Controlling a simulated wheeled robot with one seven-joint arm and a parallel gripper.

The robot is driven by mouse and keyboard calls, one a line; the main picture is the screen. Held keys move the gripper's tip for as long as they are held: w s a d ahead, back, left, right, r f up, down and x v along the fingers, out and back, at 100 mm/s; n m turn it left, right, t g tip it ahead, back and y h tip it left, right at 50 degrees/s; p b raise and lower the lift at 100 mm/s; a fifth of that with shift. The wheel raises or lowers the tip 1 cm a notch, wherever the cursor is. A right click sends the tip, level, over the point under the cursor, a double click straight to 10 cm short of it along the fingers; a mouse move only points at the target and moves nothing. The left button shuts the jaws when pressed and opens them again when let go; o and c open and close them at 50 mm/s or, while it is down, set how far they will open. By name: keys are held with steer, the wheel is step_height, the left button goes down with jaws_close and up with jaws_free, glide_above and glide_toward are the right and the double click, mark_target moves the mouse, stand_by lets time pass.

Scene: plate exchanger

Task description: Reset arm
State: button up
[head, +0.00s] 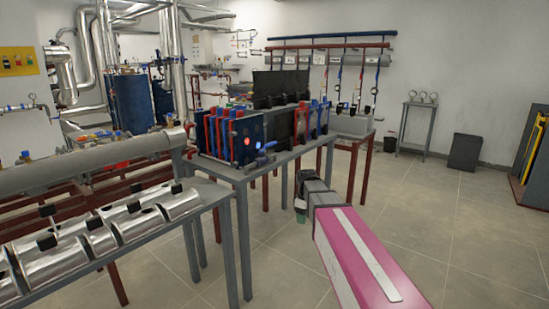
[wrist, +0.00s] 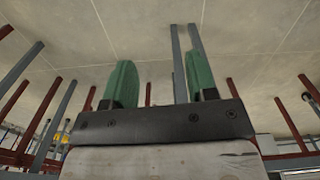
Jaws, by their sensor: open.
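My arm reaches out from the lower right in the head view, with a pink and grey link in front. My gripper (head: 301,207) is at its far end, small and low beside the front of the table with the plate exchanger (head: 233,136). In the wrist view my gripper (wrist: 158,85) shows two green fingers standing well apart, open, with nothing between them. The wrist picture appears upside down, with floor above and table legs around the fingers. The plate exchanger has blue and red plates and stands on a grey table (head: 240,173). My gripper is apart from it.
A bench with shiny metal cylinders (head: 75,247) fills the lower left. More exchanger units (head: 305,122) stand behind on the tables. The tiled floor (head: 455,230) at right is clear.

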steer(key=s+d+f+m, duration=0.3)
steer(key=s+f+m, duration=0.2)
steer(key=s, duration=0.4)
steer(key=s+d+f+m, duration=0.3)
steer(key=s+f+m, duration=0.3)
steer(key=s, duration=0.3)
steer(key=shift+d+f, duration=0.2)
steer(key=shift+f, duration=0.4)
stand_by(1.4)
